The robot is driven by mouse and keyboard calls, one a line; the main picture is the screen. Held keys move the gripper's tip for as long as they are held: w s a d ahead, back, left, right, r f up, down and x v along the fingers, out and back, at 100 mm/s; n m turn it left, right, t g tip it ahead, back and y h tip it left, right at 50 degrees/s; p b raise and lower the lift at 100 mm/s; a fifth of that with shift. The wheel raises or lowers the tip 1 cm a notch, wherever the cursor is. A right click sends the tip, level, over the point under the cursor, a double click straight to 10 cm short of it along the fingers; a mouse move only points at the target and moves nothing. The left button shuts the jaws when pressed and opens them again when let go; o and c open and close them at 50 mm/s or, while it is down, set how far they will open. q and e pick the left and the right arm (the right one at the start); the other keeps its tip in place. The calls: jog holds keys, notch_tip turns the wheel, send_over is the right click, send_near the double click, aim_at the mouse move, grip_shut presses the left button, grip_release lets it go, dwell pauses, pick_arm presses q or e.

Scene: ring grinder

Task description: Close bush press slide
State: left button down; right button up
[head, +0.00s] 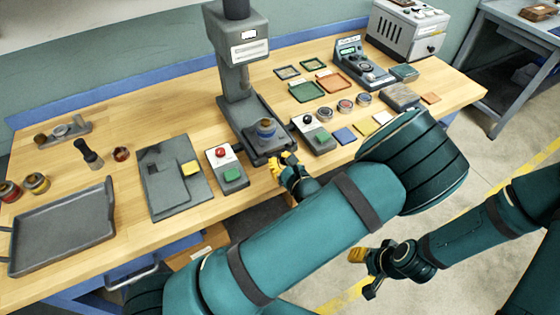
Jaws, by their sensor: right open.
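The bush press (238,85) is a grey column with a display box, standing near the middle of the bench. My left gripper (279,165) has yellow fingertips at the front end of the slide. I cannot tell whether they touch it or whether they are apart. My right gripper (358,256) is open and empty, in front of the bench, away from the press.
Two button boxes flank the slide, one with red and green buttons (226,168), one with black and green buttons (314,133). A grey fixture plate (160,200) and a dark tray (62,240) lie to the left. Small trays, round parts and a grey machine (407,30) are at right.

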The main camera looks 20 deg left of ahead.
aim_at(265, 139)
pick_arm(q)
jog(key=x, duration=0.3)
jog(key=r+x, duration=0.1)
jog(key=x, duration=0.2)
jog(key=r+x, duration=0.1)
jog(key=x, duration=0.2)
jog(key=shift+w+a+f, duration=0.1)
jog(key=shift+w+a, duration=0.2)
jog(key=shift+w, duration=0.15)
